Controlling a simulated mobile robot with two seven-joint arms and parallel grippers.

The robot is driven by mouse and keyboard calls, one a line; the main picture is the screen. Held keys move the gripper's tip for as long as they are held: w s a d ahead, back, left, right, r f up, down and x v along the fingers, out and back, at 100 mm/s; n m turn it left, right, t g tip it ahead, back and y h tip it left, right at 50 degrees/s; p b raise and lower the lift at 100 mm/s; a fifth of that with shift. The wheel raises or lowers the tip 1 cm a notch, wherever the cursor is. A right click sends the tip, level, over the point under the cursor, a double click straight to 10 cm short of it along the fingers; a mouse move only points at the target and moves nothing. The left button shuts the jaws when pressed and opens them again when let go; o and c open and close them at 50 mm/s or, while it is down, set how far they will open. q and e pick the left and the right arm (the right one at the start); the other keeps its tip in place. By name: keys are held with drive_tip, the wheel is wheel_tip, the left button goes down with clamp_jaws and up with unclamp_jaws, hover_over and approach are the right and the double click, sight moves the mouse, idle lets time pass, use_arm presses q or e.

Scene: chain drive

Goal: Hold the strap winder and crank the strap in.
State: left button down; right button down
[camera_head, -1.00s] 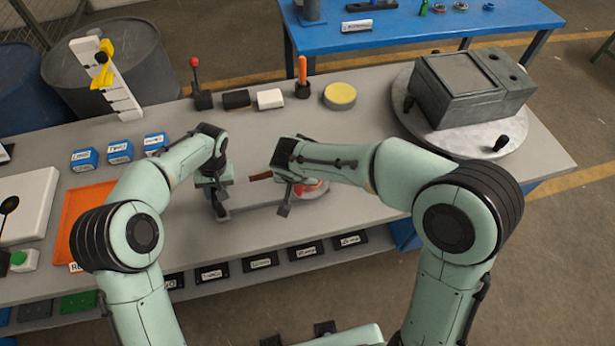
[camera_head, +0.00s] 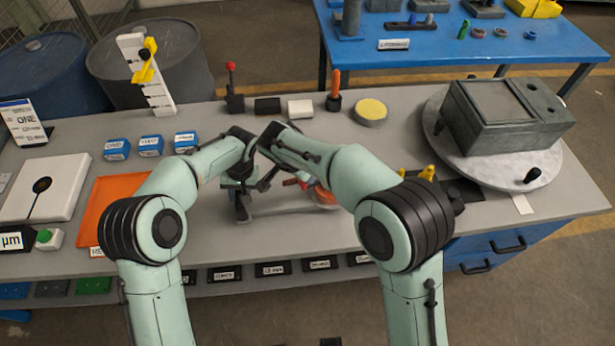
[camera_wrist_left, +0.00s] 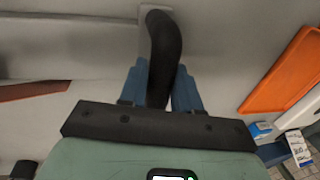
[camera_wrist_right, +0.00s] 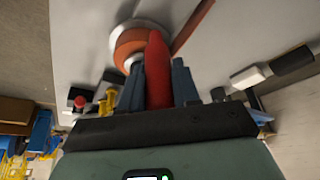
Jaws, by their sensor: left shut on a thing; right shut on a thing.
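The strap winder lies on the grey bench, with a pale frame (camera_head: 280,214) and an orange-brown strap drum (camera_head: 325,196) at its right end. My left gripper (camera_head: 241,207) is shut on the winder's black handle (camera_wrist_left: 165,50), which stands between its blue fingers in the left wrist view. My right gripper (camera_head: 266,182) is shut on the red crank knob (camera_wrist_right: 158,75), shown close up in the right wrist view beside the drum (camera_wrist_right: 128,42). The brown strap (camera_wrist_right: 193,25) runs off the drum; a stretch also shows in the left wrist view (camera_wrist_left: 32,90). My right arm partly hides the winder.
An orange tray (camera_head: 92,212) lies left of the winder, with several blue boxes (camera_head: 150,146) behind it. A red-knobbed lever (camera_head: 233,88), an orange-handled tool (camera_head: 335,90) and a yellow-topped disc (camera_head: 370,112) stand behind. A grey machine on a turntable (camera_head: 455,152) is at right.

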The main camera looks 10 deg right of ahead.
drive_tip(key=shift+w+d+m+h, duration=0.3)
drive_tip(key=shift+w+m, duration=0.4)
drive_tip(key=shift+m, duration=0.2)
drive_tip(key=c, duration=0.8)
unclamp_jaws()
drive_tip(key=shift+c, duration=0.2)
drive_tip(key=shift+s+a, duration=0.1)
drive_tip(key=shift+a, duration=0.15)
